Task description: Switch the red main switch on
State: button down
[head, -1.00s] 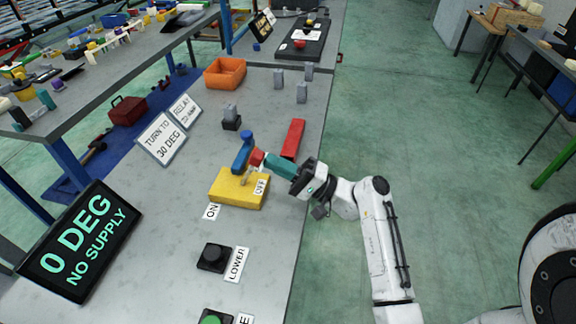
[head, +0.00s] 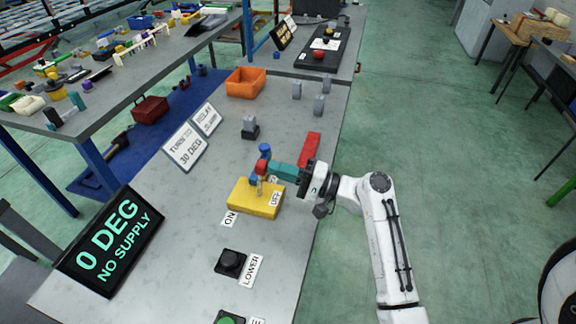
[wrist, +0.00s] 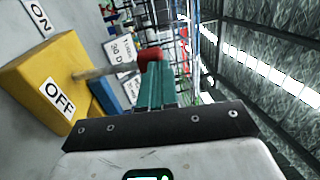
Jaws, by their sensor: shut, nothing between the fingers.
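The main switch is a yellow box (head: 248,203) on the bench, with ON and OFF labels and a metal lever topped by a red knob (head: 261,168). The lever stands roughly upright between the labels in the head view. My gripper (head: 273,169), with teal fingers, is shut and empty at the OFF side, its tips right by the red knob. In the wrist view the red knob (wrist: 150,54) shows just beyond the fingertips (wrist: 154,66); whether they touch cannot be told. The display (head: 110,240) reads "0 DEG NO SUPPLY".
A blue upright part (head: 264,151) stands just behind the lever. A red block (head: 309,149) lies behind my gripper. A black button (head: 231,262) marked LOWER is nearer the front. Small grey posts (head: 319,105) and an orange bin (head: 246,82) stand farther back.

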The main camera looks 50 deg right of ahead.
aim_at(261, 162)
jog(key=b+x, duration=0.1)
jog(key=x, duration=0.3)
jog(key=shift+w+a+r, duration=0.2)
jog(key=shift+w, duration=0.1)
jog(key=shift+f+b+x, duration=0.1)
jog(key=shift+b+x, duration=0.15)
jog(key=shift+x, duration=0.45)
jog(key=shift+f+b+x, duration=0.15)
jog(key=shift+b+x, duration=0.1)
jog(key=shift+x, duration=0.45)
jog(key=shift+w, duration=0.1)
jog(key=shift+r, duration=0.1)
